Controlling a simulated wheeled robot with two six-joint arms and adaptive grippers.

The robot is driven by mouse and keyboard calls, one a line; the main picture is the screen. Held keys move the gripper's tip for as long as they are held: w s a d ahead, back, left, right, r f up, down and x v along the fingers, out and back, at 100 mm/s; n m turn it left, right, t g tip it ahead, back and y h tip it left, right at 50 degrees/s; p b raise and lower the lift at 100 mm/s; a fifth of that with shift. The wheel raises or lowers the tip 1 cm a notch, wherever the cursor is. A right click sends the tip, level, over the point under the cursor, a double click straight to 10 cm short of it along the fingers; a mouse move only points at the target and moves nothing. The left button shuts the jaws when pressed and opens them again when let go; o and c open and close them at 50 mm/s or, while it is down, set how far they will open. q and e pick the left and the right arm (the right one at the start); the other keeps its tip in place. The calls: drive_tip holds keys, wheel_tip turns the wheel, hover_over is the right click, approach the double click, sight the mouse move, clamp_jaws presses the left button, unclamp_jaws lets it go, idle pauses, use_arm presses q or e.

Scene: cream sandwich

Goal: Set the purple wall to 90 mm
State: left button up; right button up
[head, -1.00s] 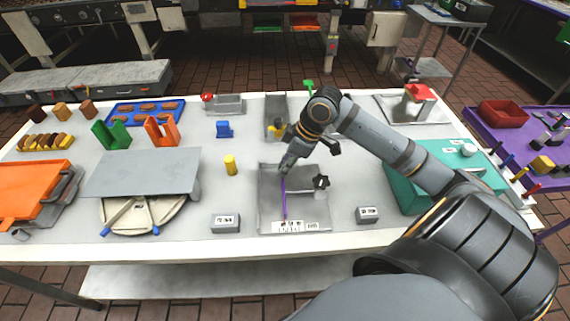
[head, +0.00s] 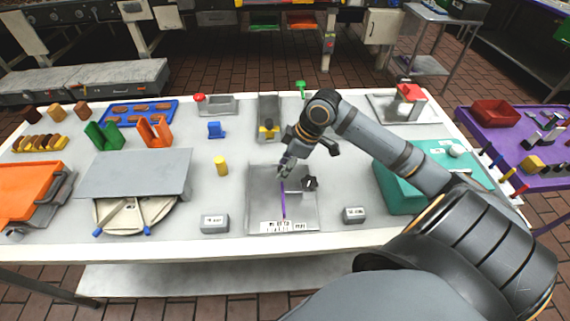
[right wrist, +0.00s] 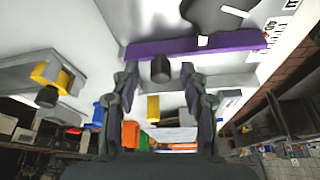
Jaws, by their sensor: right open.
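A grey rod runs from near the wall to a black knob (head: 310,183). My right gripper (head: 285,168) is at the wall's far end. In the right wrist view the purple wall (right wrist: 210,44) crosses ahead of the open right gripper (right wrist: 160,76), and a dark round peg (right wrist: 160,69) sits between the fingertips. My left gripper is out of view.
Small grey label blocks stand left (head: 215,223) and right (head: 354,215) of the tray. A yellow cylinder (head: 221,166) is to its left. A teal case (head: 396,190) lies under my right arm.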

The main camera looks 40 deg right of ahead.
wheel_tip(320, 180, up, 10)
idle(0.4)
idle(0.3)
